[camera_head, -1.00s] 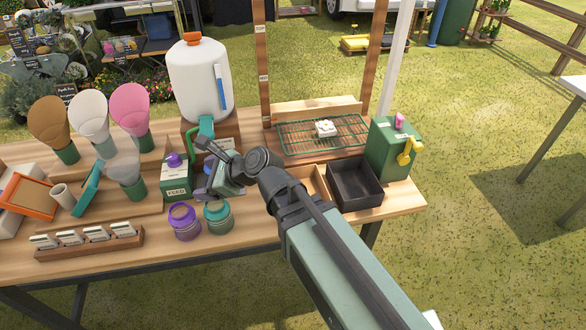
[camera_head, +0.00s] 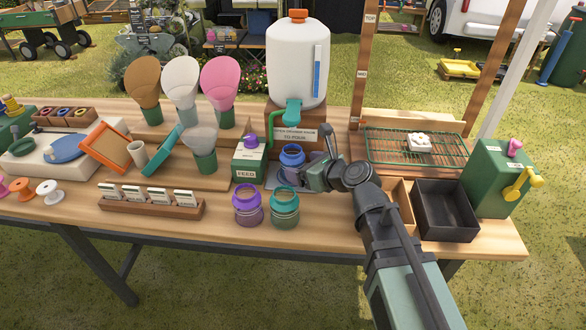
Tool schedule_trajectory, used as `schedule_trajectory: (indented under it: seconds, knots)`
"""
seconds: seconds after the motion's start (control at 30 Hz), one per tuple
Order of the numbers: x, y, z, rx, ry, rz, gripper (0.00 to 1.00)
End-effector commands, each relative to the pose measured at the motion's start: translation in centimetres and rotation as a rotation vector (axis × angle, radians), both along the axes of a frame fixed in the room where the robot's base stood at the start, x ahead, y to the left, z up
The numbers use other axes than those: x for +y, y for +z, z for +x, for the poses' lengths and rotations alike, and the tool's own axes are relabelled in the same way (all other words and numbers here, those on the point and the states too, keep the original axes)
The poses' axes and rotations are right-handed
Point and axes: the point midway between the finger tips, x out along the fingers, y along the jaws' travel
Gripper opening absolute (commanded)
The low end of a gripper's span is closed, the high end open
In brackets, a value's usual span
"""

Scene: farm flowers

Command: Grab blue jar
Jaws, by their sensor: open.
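The blue jar (camera_head: 292,158) stands upright under the teal tap of the white dispenser (camera_head: 297,60), near the middle of the table. Its upper part and open mouth show; its lower right side is partly hidden by my gripper. My gripper (camera_head: 308,178) is just to the right and front of the blue jar, with its jaws towards it. It is open and does not hold the jar. I cannot tell whether a finger touches the jar.
A purple jar (camera_head: 248,205) and a teal jar (camera_head: 285,208) stand in front. A green feed box (camera_head: 248,160) is close on the left. A black tray (camera_head: 446,228), a wire rack (camera_head: 385,147) and a green box (camera_head: 490,180) are on the right.

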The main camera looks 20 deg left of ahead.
Motion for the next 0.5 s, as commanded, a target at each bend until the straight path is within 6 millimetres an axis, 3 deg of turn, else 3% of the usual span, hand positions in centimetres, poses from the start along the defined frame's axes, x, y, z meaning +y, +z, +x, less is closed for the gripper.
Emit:
schedule_trajectory:
  seconds: [0.27,0.5]
  knots:
    - [3.8,-1.7,2.5,0.000,0.002,0.000,0.81]
    - [3.9,-1.5,2.5,0.000,0.000,0.000,0.78]
